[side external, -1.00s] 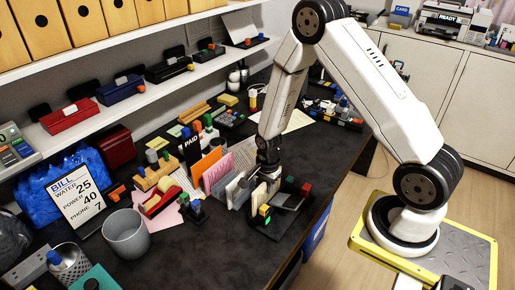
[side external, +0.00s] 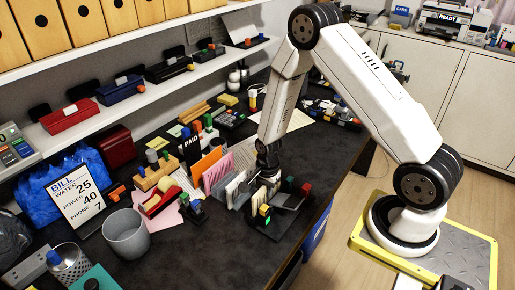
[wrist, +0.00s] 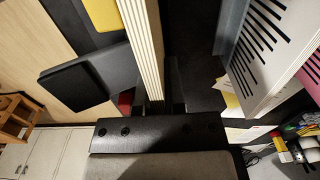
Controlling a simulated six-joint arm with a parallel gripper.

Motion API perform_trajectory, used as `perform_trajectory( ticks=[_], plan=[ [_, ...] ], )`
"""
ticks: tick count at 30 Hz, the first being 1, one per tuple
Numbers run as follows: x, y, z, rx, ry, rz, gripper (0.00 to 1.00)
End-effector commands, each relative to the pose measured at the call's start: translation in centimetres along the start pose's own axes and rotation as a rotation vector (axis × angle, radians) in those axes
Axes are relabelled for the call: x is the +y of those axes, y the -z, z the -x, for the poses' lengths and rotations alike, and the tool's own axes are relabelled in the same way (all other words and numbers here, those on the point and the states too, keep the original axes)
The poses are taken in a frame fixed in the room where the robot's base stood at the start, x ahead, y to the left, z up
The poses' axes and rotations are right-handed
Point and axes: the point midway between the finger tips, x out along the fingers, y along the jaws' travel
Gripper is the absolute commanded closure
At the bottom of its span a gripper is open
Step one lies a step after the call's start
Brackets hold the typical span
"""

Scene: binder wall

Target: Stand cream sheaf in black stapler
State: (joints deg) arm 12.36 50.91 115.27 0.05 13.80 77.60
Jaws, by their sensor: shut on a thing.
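The cream sheaf (wrist: 145,45) shows in the wrist view as an upright slab with layered page edges. My gripper (wrist: 152,104) is shut on it, with the sheaf running away from between the dark fingers. In the side view my gripper (side external: 268,186) is low over the desk beside the black stapler (side external: 268,238), a dark base with a green light and coloured blocks. A cream edge (side external: 258,197) shows next to the stapler's yellow block. Dark flat parts (wrist: 85,75) with a yellow piece lie left of the sheaf in the wrist view. I cannot tell whether the sheaf touches the stapler.
A grey slotted divider (wrist: 265,45) stands close to the right of the sheaf in the wrist view. Pink and orange sheets (side external: 213,168) stand left of my gripper in the side view. A grey bin (side external: 127,233) is further left. The front desk (side external: 205,258) is clear.

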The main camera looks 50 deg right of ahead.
Motion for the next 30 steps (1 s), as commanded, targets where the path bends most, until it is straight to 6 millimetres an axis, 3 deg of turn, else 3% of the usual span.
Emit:
perform_trajectory(
  ticks=[27,28,30],
  plan=[
    [0.03,-0.01,-0.86,0.000,0.000,0.000,1.00],
    [0.03,-0.01,-0.85,0.000,0.000,0.000,0.84],
    [0.03,-0.01,-0.85,0.000,0.000,0.000,0.62]
  ],
)
